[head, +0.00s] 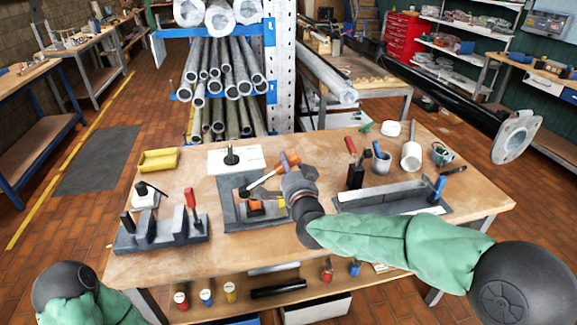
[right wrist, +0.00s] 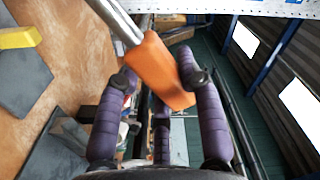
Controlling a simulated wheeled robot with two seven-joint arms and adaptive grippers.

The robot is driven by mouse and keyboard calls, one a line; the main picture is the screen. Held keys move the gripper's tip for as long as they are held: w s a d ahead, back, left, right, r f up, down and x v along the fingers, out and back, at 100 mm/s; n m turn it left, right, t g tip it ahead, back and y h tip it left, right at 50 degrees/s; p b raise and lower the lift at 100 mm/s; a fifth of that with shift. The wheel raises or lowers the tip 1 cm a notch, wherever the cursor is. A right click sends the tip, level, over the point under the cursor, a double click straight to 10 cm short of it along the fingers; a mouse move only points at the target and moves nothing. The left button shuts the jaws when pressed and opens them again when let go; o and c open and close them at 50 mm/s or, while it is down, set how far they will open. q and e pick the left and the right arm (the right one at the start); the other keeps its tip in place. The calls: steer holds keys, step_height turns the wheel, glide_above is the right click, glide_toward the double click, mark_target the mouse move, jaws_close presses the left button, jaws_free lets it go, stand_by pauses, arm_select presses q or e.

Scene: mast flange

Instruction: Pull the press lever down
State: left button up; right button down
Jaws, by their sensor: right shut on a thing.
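The press (head: 238,210) stands on a dark grey base in the middle of the wooden table, with a small orange block (head: 256,206) low on it. Its silver lever (head: 262,181) slants up to the right toward my right gripper (head: 289,168). In the right wrist view the lever's metal rod (right wrist: 116,18) ends in an orange handle (right wrist: 158,70). The purple fingers of my right gripper (right wrist: 160,82) are shut on this handle, one on each side. The gripper hides part of the lever end in the head view. My left gripper is out of view; only part of that arm shows at bottom left.
A dark grey fixture (head: 160,232) with a red-handled tool is left of the press. A yellow bin (head: 158,160) sits at the back left. A pipe rack (head: 222,75) stands behind the table.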

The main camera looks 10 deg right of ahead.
steer(key=shift+f, duration=0.2)
steer(key=c, duration=0.8)
jaws_free()
steer(key=shift+d, duration=0.15)
steer(key=shift+r, duration=0.1)
steer(key=shift+s, duration=0.35)
steer(key=s, duration=1.1)
steer(key=shift+s, duration=0.15)
